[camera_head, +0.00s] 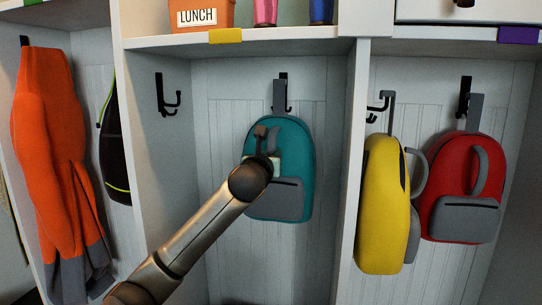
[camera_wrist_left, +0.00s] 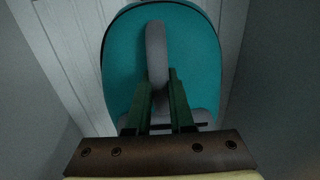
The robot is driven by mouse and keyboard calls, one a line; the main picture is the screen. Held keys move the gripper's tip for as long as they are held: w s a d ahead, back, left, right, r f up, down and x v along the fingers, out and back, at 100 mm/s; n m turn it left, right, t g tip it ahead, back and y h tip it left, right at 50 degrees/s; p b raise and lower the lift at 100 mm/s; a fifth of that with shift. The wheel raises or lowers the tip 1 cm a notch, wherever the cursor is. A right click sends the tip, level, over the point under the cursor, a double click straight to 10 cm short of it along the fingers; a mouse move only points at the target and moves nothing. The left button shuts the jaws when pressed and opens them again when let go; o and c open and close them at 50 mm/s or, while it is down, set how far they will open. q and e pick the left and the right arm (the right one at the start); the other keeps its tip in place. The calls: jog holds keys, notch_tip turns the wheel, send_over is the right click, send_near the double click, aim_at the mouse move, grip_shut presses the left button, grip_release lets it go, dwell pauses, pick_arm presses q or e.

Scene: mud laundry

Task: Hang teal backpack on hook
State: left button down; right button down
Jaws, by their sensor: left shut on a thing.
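The teal backpack (camera_head: 296,150) is upright in the middle cubby, close to the back wall. Its grey top loop (camera_head: 278,94) overlaps the black hook (camera_head: 288,106) on that wall; I cannot tell whether the loop is over the hook or only in front of it. My left gripper (camera_head: 262,150) is at the backpack's front, shut on its grey front handle. In the left wrist view, the handle (camera_wrist_left: 156,45) runs between the two fingers (camera_wrist_left: 159,82), against the teal front. The hook is not visible there. My right gripper is in neither view.
Yellow (camera_head: 378,205) and red (camera_head: 462,190) backpacks hang in the right cubby. An orange garment (camera_head: 45,130) and a black bag (camera_head: 117,150) hang at left. An empty hook (camera_head: 165,95) is on the left divider. The shelf (camera_head: 275,39) above holds an orange lunch bin (camera_head: 203,17).

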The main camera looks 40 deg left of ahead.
pick_arm(q)
jog(key=shift+s+d+r, duration=0.15)
jog(key=shift+s+r, duration=0.1)
jog(key=shift+r, duration=0.05)
dwell(1.1)
jog(key=shift+f, duration=0.8)
dwell(1.1)
jog(key=shift+f, duration=0.35)
